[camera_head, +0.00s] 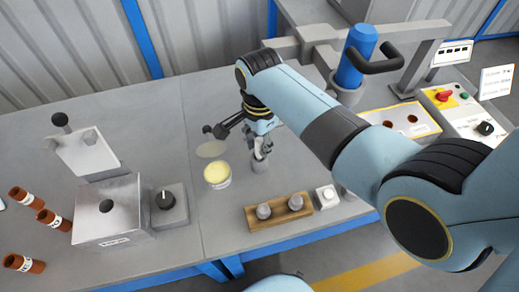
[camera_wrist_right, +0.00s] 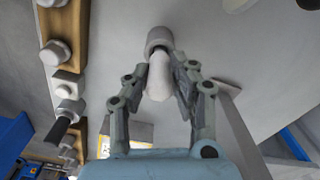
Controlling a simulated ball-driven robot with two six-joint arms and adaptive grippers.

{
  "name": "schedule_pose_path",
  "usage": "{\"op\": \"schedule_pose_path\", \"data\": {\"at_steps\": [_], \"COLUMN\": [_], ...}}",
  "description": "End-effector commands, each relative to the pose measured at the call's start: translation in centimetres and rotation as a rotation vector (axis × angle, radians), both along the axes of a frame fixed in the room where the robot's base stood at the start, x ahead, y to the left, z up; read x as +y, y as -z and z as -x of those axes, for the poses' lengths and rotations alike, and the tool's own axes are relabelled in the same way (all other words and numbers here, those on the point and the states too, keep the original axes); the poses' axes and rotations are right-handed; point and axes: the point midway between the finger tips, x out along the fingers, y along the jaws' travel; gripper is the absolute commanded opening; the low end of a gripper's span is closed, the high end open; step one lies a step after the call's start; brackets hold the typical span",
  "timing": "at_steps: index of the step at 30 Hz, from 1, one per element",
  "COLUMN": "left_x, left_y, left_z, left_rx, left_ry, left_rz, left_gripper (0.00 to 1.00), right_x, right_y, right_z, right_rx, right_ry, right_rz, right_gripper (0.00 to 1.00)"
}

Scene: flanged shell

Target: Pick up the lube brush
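A pale, rounded handle (camera_wrist_right: 159,78), which looks like the lube brush, stands with its far end at a grey cylindrical holder (camera_wrist_right: 159,40) in the right wrist view. The holder also shows on the table in the head view (camera_head: 260,164). My right gripper (camera_wrist_right: 162,70) is around the handle, one finger on each side. Its fingers look apart, with only a narrow gap to the handle; contact is hard to make out. In the head view the right gripper (camera_head: 261,146) points down just above the holder and hides most of the brush. My left gripper is not in view.
A yellow-topped tub (camera_head: 217,174) stands just left of the holder. A wooden block with metal pegs (camera_head: 278,212) lies in front, beside a small white piece (camera_head: 326,196). A metal box (camera_head: 112,208) and a knob unit (camera_head: 168,206) stand left. A control panel (camera_head: 462,110) is right.

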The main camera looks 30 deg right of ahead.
Motion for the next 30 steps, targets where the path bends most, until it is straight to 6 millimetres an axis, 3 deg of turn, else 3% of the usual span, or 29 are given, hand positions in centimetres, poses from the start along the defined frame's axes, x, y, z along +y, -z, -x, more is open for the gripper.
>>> {"op": "schedule_pose_path", "data": {"at_steps": [1, 4, 14, 17, 27, 30], "left_x": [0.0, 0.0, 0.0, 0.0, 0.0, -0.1], "left_y": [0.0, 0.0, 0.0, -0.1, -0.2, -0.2], "left_z": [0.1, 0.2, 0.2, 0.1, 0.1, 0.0], "left_rx": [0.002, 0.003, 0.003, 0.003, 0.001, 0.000], "left_ry": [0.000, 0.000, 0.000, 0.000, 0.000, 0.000], "left_rz": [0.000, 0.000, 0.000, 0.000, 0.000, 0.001], "left_gripper": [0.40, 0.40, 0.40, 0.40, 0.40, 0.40], "right_x": [0.0, 0.0, 0.0, 0.0, 0.0, -0.2], "right_y": [0.0, 0.0, -0.3, -1.4, -8.2, -9.3], "right_z": [0.0, 0.0, 0.0, -0.1, -0.1, -0.2], "right_rx": [0.000, 0.000, -0.001, -0.003, -0.003, -0.009], "right_ry": [0.000, 0.000, 0.000, 0.000, 0.000, 0.000], "right_rz": [0.000, 0.000, 0.000, 0.000, 0.001, 0.003], "right_gripper": [0.14, 0.01, 0.00, 0.00, 0.00, 0.00]}}
